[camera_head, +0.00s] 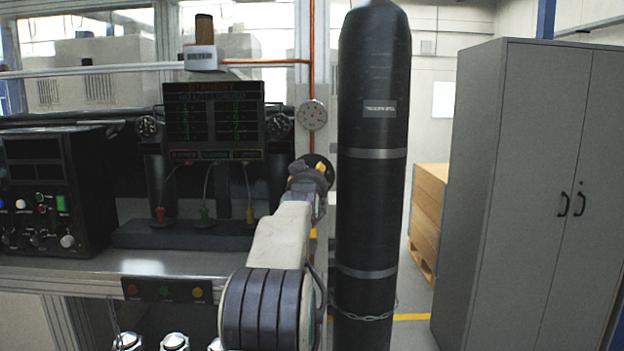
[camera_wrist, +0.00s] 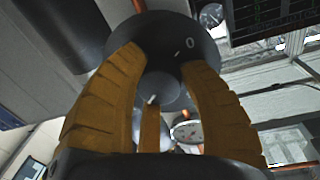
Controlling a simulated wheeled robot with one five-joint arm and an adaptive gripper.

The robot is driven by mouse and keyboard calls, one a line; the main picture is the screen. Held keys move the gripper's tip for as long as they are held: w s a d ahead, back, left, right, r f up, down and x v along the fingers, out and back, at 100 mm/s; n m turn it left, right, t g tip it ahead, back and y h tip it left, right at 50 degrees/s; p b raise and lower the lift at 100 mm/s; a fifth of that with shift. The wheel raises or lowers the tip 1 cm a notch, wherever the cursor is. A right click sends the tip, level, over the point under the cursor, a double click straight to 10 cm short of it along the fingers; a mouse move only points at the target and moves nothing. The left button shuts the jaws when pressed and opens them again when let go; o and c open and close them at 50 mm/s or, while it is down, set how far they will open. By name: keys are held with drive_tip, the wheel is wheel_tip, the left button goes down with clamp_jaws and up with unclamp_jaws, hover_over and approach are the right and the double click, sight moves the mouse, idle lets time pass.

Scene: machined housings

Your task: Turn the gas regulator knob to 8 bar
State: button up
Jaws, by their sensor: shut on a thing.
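The gas regulator has a dark round dial plate (camera_head: 321,163), partly hidden behind my gripper (camera_head: 307,172) in the head view. In the wrist view the plate (camera_wrist: 172,32) carries a white "0", and the grey knob (camera_wrist: 158,88) sits in front of it. The yellow fingers of my gripper (camera_wrist: 165,75) are closed around the knob, with a finger on each side and one below. A short white mark shows on the knob near the lower finger. The other numbers, including any 8, are hidden or unreadable. A round pressure gauge (camera_head: 312,115) is above the regulator; its reading is too small to tell.
A tall black gas cylinder (camera_head: 372,200) stands close to the right of my gripper, with a chain around it. A bench (camera_head: 150,263) with a dark display panel (camera_head: 213,120) and a control box (camera_head: 50,190) is at left. A grey cabinet (camera_head: 530,190) stands at right.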

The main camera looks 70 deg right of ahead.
drive_tip(key=shift+f, duration=0.1)
drive_tip(key=c, duration=0.3)
drive_tip(key=shift+f+m+b, duration=0.15)
drive_tip(key=shift+m+b, duration=0.35)
drive_tip(key=shift+b, duration=0.3)
drive_tip(key=m, duration=0.3)
drive_tip(key=shift+r+m+b, duration=0.2)
drive_tip(key=shift+m+b, duration=0.1)
drive_tip(key=shift+b, duration=0.1)
drive_tip(key=o, duration=1)
drive_tip(key=shift+w, duration=0.2)
drive_tip(key=shift+c, duration=0.2)
drive_tip(key=shift+o, duration=1.2)
drive_tip(key=shift+s, duration=0.1)
drive_tip(key=shift+a, duration=0.15)
drive_tip(key=v, duration=1.1)
drive_tip(key=shift+a, duration=0.35)
